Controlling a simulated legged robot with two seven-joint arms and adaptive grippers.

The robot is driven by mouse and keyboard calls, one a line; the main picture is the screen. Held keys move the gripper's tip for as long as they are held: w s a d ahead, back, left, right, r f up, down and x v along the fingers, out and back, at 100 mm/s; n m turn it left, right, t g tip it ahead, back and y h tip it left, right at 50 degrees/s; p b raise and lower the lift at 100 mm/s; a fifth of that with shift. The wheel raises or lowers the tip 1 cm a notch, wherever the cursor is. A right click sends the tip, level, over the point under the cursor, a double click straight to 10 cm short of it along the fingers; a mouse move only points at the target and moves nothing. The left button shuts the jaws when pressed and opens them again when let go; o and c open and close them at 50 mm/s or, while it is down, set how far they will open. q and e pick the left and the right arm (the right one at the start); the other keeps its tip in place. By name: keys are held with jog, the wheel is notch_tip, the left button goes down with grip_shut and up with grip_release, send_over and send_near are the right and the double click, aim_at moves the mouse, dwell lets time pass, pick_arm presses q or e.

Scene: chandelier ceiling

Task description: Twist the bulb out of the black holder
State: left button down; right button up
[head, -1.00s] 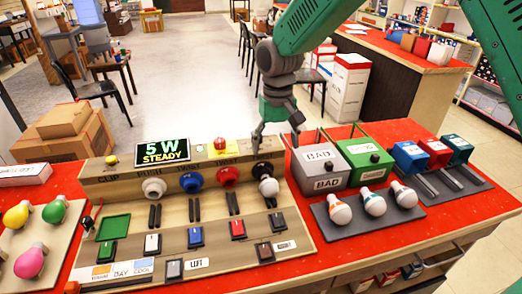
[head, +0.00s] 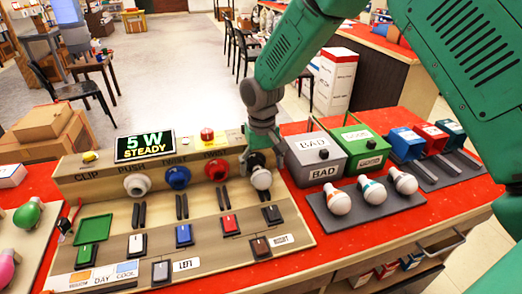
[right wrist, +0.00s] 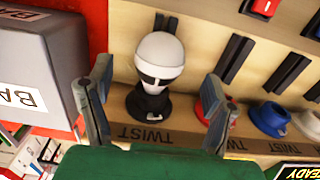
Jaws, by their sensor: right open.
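A white bulb (head: 261,179) sits in the black holder (head: 256,161) at the right end of the wooden panel. In the right wrist view the white bulb (right wrist: 160,58) points away from the black holder (right wrist: 150,103), with a dark band around its neck. My right gripper (head: 263,150) is at the holder, partly hiding it. In the right wrist view my right gripper (right wrist: 156,85) is open, with one finger on each side of the bulb and a visible gap on both sides. My left gripper is not in view.
Red (head: 217,169), blue (head: 177,177) and white (head: 137,185) holders line the panel to the left. A grey BAD box (head: 313,158) stands close to the right. A dark tray (head: 325,216) with three bulbs lies in front of it.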

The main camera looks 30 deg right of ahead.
aim_at(262, 180)
jog(key=shift+f, duration=2.7)
jog(key=c, duration=1.3)
